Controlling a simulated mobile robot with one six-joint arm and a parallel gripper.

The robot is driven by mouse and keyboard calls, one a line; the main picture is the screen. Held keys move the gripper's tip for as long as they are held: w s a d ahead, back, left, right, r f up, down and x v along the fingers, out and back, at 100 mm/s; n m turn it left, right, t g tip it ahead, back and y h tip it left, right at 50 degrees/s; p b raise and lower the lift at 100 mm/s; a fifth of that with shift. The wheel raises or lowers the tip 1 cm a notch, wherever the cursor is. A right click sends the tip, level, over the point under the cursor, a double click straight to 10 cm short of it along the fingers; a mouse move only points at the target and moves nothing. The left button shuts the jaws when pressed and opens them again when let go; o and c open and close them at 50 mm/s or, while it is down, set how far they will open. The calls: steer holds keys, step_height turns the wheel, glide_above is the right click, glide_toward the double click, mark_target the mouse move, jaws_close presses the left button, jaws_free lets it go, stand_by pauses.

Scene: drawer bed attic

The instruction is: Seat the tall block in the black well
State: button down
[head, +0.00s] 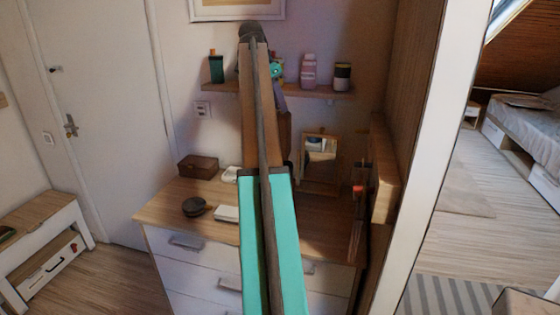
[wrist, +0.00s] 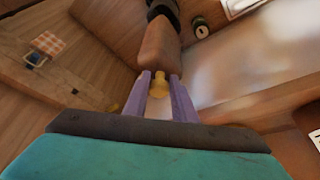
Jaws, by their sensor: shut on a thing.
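I cannot make out the black well for sure; a dark round dish (head: 194,207) sits on the left of the dresser top.
The wooden dresser (head: 160,206) carries a brown box (head: 197,166), a white pad (head: 227,214) and a framed mirror (head: 320,160). A shelf (head: 325,94) above holds a green bottle (head: 216,68), a pink bottle (head: 309,72) and a dark jar (head: 342,76). A wall edge stands to the right.

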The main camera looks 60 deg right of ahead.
steer(key=shift+f, duration=0.65)
step_height(320, 180, down, 15)
steer(key=p, duration=0.3)
steer(key=shift+f+p, duration=0.8)
steer(key=shift+f, duration=1.4)
steer(key=c, duration=1.5)
jaws_free()
steer(key=shift+o, duration=0.2)
steer(key=shift+r, duration=0.2)
